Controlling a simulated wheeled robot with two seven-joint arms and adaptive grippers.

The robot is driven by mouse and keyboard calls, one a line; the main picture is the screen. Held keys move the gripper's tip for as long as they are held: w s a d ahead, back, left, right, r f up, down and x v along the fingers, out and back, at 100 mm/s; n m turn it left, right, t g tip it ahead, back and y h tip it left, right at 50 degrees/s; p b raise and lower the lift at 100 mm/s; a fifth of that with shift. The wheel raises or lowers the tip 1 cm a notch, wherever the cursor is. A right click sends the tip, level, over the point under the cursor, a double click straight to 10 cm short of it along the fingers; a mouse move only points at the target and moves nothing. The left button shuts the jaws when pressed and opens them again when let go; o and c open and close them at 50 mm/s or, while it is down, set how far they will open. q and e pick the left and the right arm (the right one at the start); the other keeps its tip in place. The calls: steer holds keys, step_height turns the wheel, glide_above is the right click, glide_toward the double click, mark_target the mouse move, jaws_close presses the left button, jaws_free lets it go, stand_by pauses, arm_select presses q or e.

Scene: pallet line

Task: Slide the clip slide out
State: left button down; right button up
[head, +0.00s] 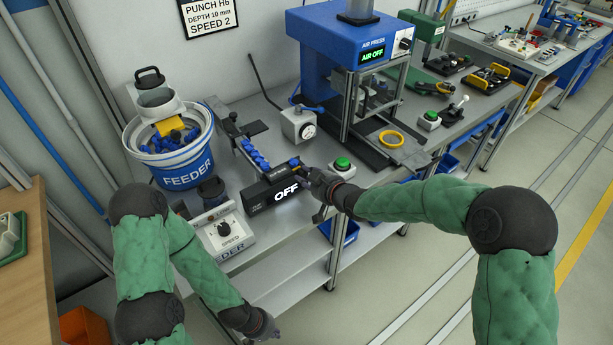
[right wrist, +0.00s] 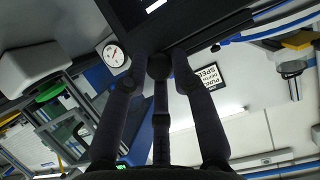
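A black box (head: 268,205) lit "OFF" stands at the bench's front edge. A row of blue clips (head: 255,155) lies on the track behind it. A small blue and yellow part (head: 294,163) sits at the box's right end. Which piece is the clip slide is not clear. My right gripper (head: 310,174) is at that right end. In the right wrist view its dark fingers (right wrist: 160,65) converge at the black box (right wrist: 190,18); whether they grip anything is unclear. My left gripper (head: 272,335) hangs low at the bottom edge, away from the bench, its fingers barely visible.
The blue feeder bucket (head: 185,165) and speed control box (head: 222,236) stand left. A dial gauge (head: 298,125), green button (head: 342,164) and blue air press (head: 335,45) marked "AIR OFF" stand behind and right. Floor in front of the bench is clear.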

steer(key=o, duration=0.4)
steer(key=shift+w+d+f, duration=0.1)
steer(key=shift+w+d, duration=0.1)
steer(key=shift+d, duration=0.1)
steer(key=shift+s+a, duration=0.1)
steer(key=v, duration=1.2)
steer(key=s+d+f+m+g+h, duration=0.1)
steer(key=s+f+m+g, duration=0.15)
steer(key=f, duration=0.85)
steer(key=s+d+f+m+g+h, duration=0.1)
steer(key=s+f+m+g+h, duration=0.2)
steer(key=f, duration=0.7)
steer(key=s+f+m+g, duration=0.1)
steer(key=s+f, duration=0.4)
steer(key=s, duration=0.1)
steer(key=s+f+m+g, duration=0.1)
steer(key=s+f+g, duration=0.1)
steer(key=s+f, duration=0.3)
steer(key=s+d+f+m+g, duration=0.1)
steer(key=s+f+m+g, duration=0.1)
steer(key=s+f, duration=0.4)
steer(key=shift+s, duration=1.2)
